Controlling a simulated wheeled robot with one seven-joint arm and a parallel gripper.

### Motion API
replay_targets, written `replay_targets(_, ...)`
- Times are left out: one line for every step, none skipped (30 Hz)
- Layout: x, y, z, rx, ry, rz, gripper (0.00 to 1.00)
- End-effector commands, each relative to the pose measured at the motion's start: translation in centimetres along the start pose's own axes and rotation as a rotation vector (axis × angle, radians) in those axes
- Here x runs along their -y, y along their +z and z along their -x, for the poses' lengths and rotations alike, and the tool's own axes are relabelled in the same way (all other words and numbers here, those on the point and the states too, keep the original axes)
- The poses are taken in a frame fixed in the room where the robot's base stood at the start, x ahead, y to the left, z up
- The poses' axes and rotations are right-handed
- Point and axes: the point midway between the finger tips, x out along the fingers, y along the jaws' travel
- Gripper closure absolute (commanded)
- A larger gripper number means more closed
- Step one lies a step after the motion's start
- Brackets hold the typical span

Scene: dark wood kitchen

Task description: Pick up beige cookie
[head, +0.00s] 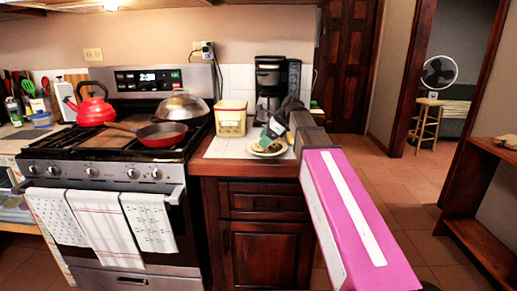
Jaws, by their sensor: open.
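A small light plate (284,153) lies on the white counter to the right of the stove. A small beige piece (274,147), which looks like the cookie, is on the plate beside darker food (262,147). My arm reaches in from the lower right. My gripper (267,137) is open just above the plate's back side, pointing down and to the left. It is too small here to tell whether its fingers touch anything, and it hides part of the plate.
A yellowish tin (231,118) stands left of the plate, and a black coffee maker (270,85) stands behind. The stove holds a red kettle (92,106), a red pan (162,134) and a domed lid (183,108). Clear white counter lies in front of the tin.

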Motion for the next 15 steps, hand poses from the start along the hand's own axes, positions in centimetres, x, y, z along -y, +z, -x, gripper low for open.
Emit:
replay_targets(-0.2, 0.0, -0.8, 0.000, 0.002, 0.000, 0.27)
replay_targets(-0.3, 0.0, -1.3, -0.001, 0.002, 0.000, 0.27)
replay_targets(-0.2, 0.0, -1.9, -0.001, 0.002, 0.001, 0.27)
replay_targets(-0.2, 0.0, -2.3, 0.000, 0.002, 0.000, 0.27)
replay_targets(-0.2, 0.0, -2.6, 0.000, 0.002, 0.000, 0.27)
replay_targets(-0.2, 0.0, -3.0, -0.001, 0.002, 0.000, 0.27)
replay_targets(-0.2, 0.0, -3.1, -0.001, 0.002, 0.000, 0.27)
replay_targets(-0.1, 0.0, -3.2, -0.001, 0.001, 0.000, 0.27)
replay_targets(-0.1, 0.0, -3.3, -0.001, 0.001, 0.000, 0.27)
replay_targets(-0.1, 0.0, -3.3, -0.001, 0.001, 0.000, 0.27)
replay_targets(-0.1, 0.0, -3.3, -0.002, 0.001, 0.000, 0.27)
replay_targets(-0.2, -0.1, -3.3, -0.002, 0.001, 0.000, 0.27)
replay_targets(-0.2, -0.1, -3.3, -0.003, 0.001, 0.000, 0.27)
replay_targets(-0.2, -0.1, -3.3, -0.003, 0.001, 0.000, 0.33)
replay_targets(-0.2, -0.1, -3.3, -0.004, 0.002, 0.000, 0.46)
